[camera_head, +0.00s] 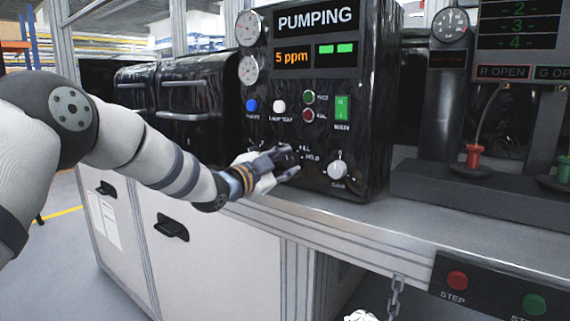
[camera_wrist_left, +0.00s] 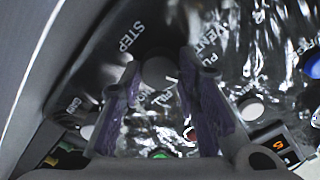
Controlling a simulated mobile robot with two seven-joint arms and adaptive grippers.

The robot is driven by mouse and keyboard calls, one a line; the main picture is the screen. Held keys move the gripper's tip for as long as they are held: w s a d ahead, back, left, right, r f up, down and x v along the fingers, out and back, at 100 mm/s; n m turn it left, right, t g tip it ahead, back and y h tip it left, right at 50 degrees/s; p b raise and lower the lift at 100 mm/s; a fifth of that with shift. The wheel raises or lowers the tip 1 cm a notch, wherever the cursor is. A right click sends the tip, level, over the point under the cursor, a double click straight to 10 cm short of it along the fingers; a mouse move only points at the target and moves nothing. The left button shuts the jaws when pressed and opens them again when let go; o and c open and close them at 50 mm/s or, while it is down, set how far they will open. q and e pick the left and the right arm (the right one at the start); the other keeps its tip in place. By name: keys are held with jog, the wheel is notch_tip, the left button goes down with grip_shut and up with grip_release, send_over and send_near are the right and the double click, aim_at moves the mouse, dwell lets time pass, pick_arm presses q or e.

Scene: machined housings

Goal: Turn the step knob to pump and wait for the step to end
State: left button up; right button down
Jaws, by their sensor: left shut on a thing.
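The black leak-test panel (camera_head: 330,140) stands on the bench in the head view. Its display (camera_head: 316,17) reads PUMPING, above an orange 5 ppm readout (camera_head: 293,57) and two green bars. My left gripper (camera_head: 287,160) reaches the panel's lower left and is shut on the step knob, which it mostly hides there. In the left wrist view the round knob (camera_wrist_left: 158,72) sits between the two fingers, with STEP, VENT and partly hidden PUMP lettering around it. The knob's exact pointer direction is hard to read.
A white knob (camera_head: 337,169) sits right of my gripper. Blue (camera_head: 251,105) and white (camera_head: 279,106) buttons, small red and green lamps and a green switch (camera_head: 342,107) are above. A box with red (camera_head: 457,280) and green (camera_head: 534,304) buttons hangs at the bench front, beside a chain (camera_head: 395,296).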

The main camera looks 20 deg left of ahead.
pick_arm(q)
jog(key=o, duration=1.2)
jog(key=shift+c, duration=0.2)
jog(key=v, duration=1.2)
